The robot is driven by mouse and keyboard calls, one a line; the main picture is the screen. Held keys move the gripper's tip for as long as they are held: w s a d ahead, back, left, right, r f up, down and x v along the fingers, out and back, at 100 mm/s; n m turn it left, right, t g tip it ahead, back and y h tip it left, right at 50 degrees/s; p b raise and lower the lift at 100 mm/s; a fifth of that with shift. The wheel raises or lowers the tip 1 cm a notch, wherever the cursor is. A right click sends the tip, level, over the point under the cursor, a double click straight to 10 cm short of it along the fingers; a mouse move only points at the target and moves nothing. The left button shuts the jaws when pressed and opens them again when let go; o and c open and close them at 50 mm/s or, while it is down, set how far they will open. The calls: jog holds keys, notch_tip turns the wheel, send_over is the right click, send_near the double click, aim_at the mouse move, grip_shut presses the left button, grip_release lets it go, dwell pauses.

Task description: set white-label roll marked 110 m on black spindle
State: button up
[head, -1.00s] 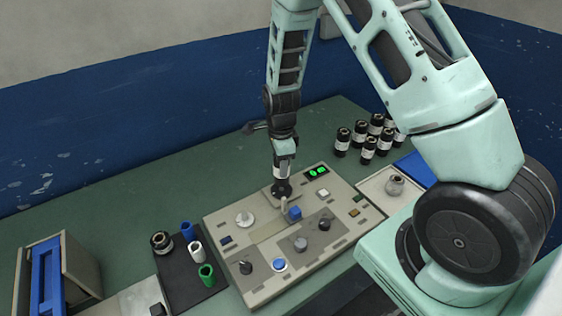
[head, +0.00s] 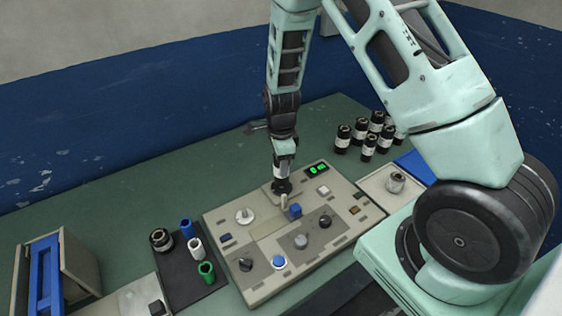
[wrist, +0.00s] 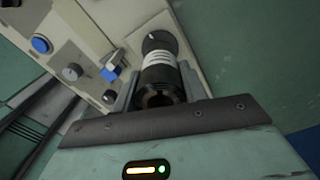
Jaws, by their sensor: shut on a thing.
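My gripper (head: 284,150) is shut on a black roll with a white label (head: 281,172), held upright over the back of the beige control panel (head: 262,285). In the wrist view the same roll (wrist: 160,72) sits between the fingers with its open end toward the camera. White bands show on it, but its marking is too small to read. A dark round piece (wrist: 158,42) shows just past the roll's far end. I cannot tell whether it is the black spindle, a panel knob or part of the roll, or whether the roll touches it.
Several black rolls with white labels (head: 368,146) stand at the back right. A black mat (head: 178,285) at left holds blue (head: 187,229), white (head: 196,249) and green (head: 207,272) hollow cylinders and a black roll (head: 161,240).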

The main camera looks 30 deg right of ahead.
jog(key=shift+f, duration=0.15)
jog(key=shift+f+b, duration=0.65)
jog(key=shift+f, duration=0.1)
jog(key=shift+f, duration=0.25)
dwell(0.5)
jog(key=o, duration=1.6)
jog(key=shift+r, duration=0.1)
notch_tip(320, 180, up, 8)
jog(key=p, duration=0.6)
